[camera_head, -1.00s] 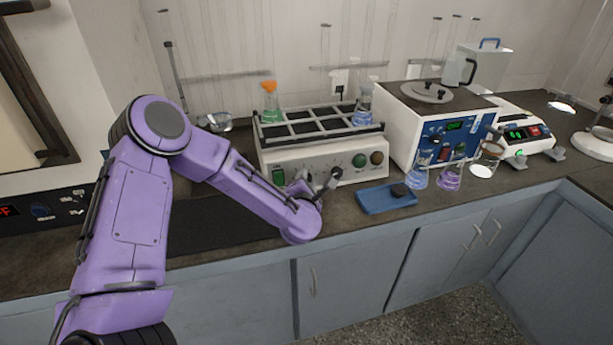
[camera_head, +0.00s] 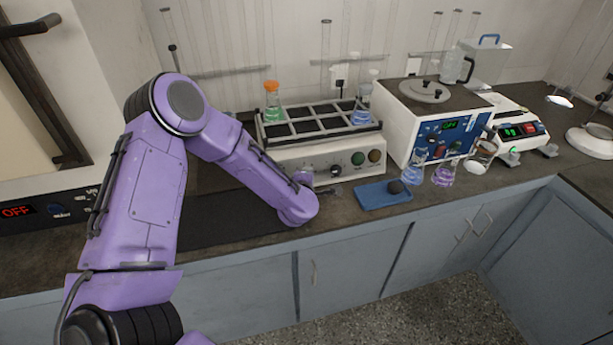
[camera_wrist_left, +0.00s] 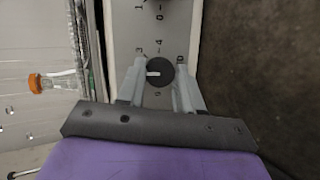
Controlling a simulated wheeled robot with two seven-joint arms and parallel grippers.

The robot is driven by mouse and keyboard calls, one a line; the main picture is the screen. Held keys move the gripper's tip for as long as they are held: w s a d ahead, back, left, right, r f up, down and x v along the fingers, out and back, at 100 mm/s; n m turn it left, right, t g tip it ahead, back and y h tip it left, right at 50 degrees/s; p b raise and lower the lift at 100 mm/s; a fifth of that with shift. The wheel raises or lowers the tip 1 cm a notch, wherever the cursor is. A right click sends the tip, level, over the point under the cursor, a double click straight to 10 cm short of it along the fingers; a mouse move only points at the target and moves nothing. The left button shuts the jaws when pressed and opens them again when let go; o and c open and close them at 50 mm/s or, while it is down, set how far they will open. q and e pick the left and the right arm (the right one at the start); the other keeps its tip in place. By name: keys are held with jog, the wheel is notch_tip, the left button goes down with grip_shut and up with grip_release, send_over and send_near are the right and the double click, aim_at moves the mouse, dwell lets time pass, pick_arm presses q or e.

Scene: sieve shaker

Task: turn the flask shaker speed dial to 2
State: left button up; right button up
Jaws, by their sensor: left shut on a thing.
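The flask shaker (camera_head: 290,162) is a white box on the bench with a rack on top. Its speed dial, a dark round knob with a white pointer line, shows in the left wrist view (camera_wrist_left: 160,71). The line points toward picture left, which is toward the rack side. Printed marks surround the dial, small and partly hidden by the fingers. My left gripper (camera_wrist_left: 161,80) has one finger on each side of the dial and is shut on it. In the head view my purple forearm and wrist reach the panel front (camera_head: 325,188), and the fingers are hard to make out. My right gripper is not in view.
The rack holds an orange-capped flask (camera_head: 271,100) and a blue flask (camera_head: 361,110). A blue tray (camera_head: 375,201) with a dark object lies in front of the shaker. A white heating unit (camera_head: 405,125), several flasks and a scale (camera_head: 515,128) stand to the right.

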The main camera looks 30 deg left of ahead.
pick_arm(q)
jog(key=shift+f, duration=0.1)
dwell(0.3)
jog(key=o, duration=1)
jog(key=shift+d, duration=0.1)
jog(key=b+v, duration=0.1)
jog(key=v, duration=0.9)
jog(key=shift+s+d, duration=0.15)
jog(key=shift+s, duration=0.05)
